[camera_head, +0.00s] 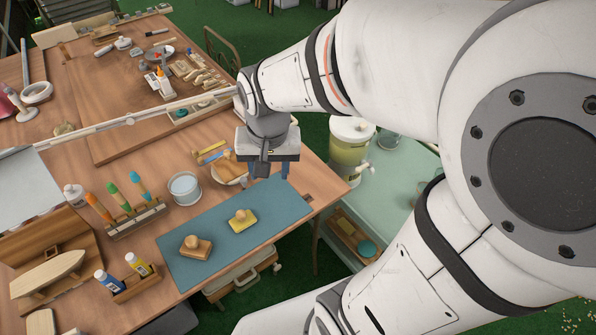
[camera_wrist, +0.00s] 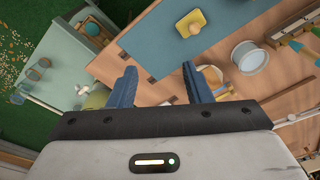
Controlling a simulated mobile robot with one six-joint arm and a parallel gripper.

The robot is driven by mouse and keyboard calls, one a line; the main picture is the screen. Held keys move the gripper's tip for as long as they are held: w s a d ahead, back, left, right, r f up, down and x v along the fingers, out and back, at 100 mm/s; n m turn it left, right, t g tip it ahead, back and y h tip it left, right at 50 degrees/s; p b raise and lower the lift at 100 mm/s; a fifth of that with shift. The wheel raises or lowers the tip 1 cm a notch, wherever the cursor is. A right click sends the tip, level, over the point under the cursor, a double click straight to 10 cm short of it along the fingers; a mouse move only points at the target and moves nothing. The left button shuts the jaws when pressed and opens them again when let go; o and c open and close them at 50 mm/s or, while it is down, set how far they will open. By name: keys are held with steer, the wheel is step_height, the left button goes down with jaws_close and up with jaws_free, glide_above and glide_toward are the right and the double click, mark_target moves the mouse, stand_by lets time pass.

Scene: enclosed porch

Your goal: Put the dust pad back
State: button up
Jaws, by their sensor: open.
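A yellow pad with a round wooden knob (camera_head: 243,220) lies on the blue-green mat (camera_head: 205,265) on the workbench. A brown block with a similar knob (camera_head: 196,248) lies to its left on the mat. No label shows which is the dust pad. The yellow pad also shows near the top of the wrist view (camera_wrist: 190,22), beyond my fingertips. My gripper (camera_head: 273,170) is open and empty, above the bench near the mat's back right corner. In the wrist view its two blue fingers (camera_wrist: 158,78) stand apart with nothing between them.
A round white tub (camera_head: 185,188) stands behind the mat. A rack of colored-handled tools (camera_head: 135,218) and a holder with two bottles (camera_head: 136,277) stand to the left. A drink dispenser (camera_head: 349,148) stands on a glass-topped table at right. The mat's right end is bare.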

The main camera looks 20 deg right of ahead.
steer(key=s+d+r+n+t, duration=0.1)
steer(key=s+d+r+n, duration=0.2)
steer(key=s, duration=0.3)
steer(key=shift+s+d+r, duration=0.2)
steer(key=shift+s+d, duration=0.1)
steer(key=shift+d, duration=0.4)
steer(key=shift+c, duration=1)
